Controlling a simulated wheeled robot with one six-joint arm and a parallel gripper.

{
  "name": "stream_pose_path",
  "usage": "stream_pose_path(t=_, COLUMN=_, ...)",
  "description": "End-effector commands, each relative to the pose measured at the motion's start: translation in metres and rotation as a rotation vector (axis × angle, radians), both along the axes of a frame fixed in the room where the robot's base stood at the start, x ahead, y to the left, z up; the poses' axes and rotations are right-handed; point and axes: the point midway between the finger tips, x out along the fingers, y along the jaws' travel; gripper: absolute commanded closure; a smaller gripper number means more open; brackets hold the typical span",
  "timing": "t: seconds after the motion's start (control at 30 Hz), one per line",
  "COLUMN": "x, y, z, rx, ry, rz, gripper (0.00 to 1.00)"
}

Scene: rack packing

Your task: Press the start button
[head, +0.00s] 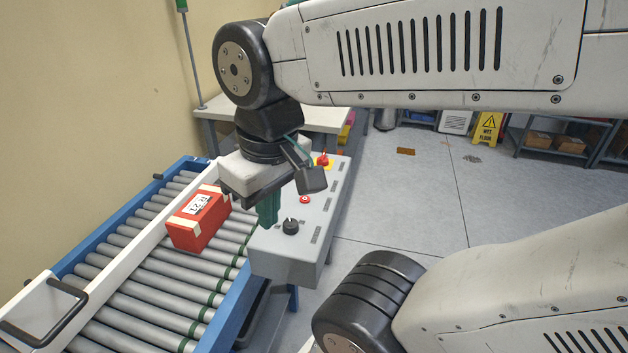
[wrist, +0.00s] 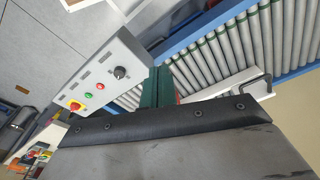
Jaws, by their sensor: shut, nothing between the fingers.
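The grey control box (head: 283,262) stands beside the conveyor. In the wrist view its face (wrist: 103,65) carries a green button (wrist: 88,95), a red button (wrist: 100,86), a black knob (wrist: 120,72) and a red emergency stop (wrist: 75,106) on yellow. No label reading start is legible. In the head view the red button (head: 305,199), knob (head: 290,227) and emergency stop (head: 322,160) show; the green button is hidden behind my wrist. My gripper (head: 268,218), with green fingers, is shut and empty. It points down by the panel's conveyor-side edge, left of the knob; its height above the panel is unclear.
A red box (head: 198,218) with a white label lies on the roller conveyor (head: 135,272), which has a blue frame (head: 233,303) and a white rail. A pale table (head: 330,118) stands behind the control box. The floor (head: 420,200) to the right is largely clear.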

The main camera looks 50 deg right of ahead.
Motion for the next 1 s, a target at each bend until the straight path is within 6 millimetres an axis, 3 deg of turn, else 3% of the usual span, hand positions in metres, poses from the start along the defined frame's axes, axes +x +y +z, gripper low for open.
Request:
stream_pose_path(t=0.17, x=0.027, y=0.001, z=-0.004, rx=0.120, ry=0.015, rz=-0.167, gripper=1.00)
stream_pose_path(t=0.27, x=0.063, y=-0.007, z=-0.008, rx=0.261, ry=0.015, rz=-0.379, gripper=1.00)
stream_pose_path(t=0.37, x=0.108, y=-0.034, z=-0.014, rx=0.426, ry=-0.005, rz=-0.655, gripper=1.00)
stream_pose_path(t=0.47, x=0.150, y=-0.079, z=-0.024, rx=0.581, ry=-0.041, rz=-0.948, gripper=1.00)
stream_pose_path(t=0.5, x=0.164, y=-0.102, z=-0.029, rx=0.641, ry=-0.061, rz=-1.070, gripper=1.00)
stream_pose_path(t=0.63, x=0.193, y=-0.186, z=-0.049, rx=0.806, ry=-0.133, rz=-1.439, gripper=1.00)
stream_pose_path(t=0.8, x=0.195, y=-0.279, z=-0.078, rx=0.949, ry=-0.218, rz=-1.804, gripper=1.00)
stream_pose_path(t=0.9, x=0.189, y=-0.315, z=-0.090, rx=1.000, ry=-0.254, rz=-1.943, gripper=1.00)
stream_pose_path(t=1.0, x=0.184, y=-0.337, z=-0.098, rx=1.028, ry=-0.278, rz=-2.025, gripper=1.00)
